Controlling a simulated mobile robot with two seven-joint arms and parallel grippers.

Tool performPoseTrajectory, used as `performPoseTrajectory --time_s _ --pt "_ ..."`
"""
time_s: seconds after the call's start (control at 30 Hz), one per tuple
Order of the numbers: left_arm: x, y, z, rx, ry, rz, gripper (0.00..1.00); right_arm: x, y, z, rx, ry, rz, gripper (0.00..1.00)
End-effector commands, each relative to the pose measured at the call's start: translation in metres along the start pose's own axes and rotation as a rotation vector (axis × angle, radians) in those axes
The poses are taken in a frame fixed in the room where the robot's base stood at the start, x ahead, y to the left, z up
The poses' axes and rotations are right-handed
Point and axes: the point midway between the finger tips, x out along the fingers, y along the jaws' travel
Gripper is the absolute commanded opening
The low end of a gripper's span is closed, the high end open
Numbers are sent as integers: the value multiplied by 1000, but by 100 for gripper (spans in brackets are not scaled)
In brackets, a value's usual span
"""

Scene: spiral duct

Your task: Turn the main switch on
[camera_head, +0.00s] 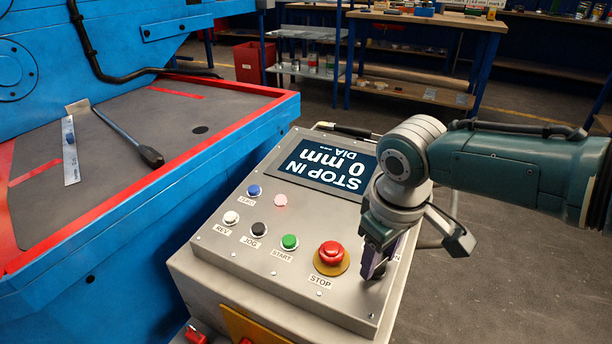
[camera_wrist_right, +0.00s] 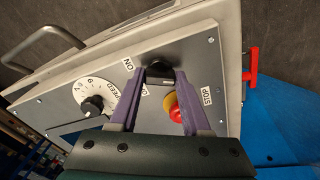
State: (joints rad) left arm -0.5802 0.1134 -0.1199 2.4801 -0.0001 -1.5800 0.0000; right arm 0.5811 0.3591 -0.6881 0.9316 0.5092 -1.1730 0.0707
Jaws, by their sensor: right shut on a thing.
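The main switch looks to be the black knob (camera_wrist_right: 158,70) on the grey control panel (camera_head: 240,262), beside an "ON" label in the right wrist view. In the head view only a dark bit of the knob (camera_head: 378,273) shows beneath my right gripper (camera_head: 373,262). My right gripper (camera_wrist_right: 160,82), with purple fingers, points down at the panel and is shut on the knob, one finger on each side. The knob's exact angle is hard to tell. My left gripper is in neither view.
The red STOP button (camera_head: 331,253) on its yellow disc sits close beside the right gripper. A speed dial (camera_wrist_right: 93,105) lies on the other side. The green START button (camera_head: 289,242) and display (camera_head: 323,165) are on the panel. A blue machine (camera_head: 130,230) stands at left.

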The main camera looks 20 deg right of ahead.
Motion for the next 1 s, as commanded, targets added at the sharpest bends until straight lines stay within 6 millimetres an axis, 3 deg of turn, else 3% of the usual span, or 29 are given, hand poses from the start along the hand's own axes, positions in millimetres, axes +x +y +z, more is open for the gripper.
performPoseTrajectory --time_s 0.73,0.77,1.0 --pt "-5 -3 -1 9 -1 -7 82 0 0 -1 87 3 5 0" --pt "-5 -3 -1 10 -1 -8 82 0 0 -1 86 3 5 51" --pt "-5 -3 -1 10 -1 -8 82 0 0 -1 85 2 5 78"
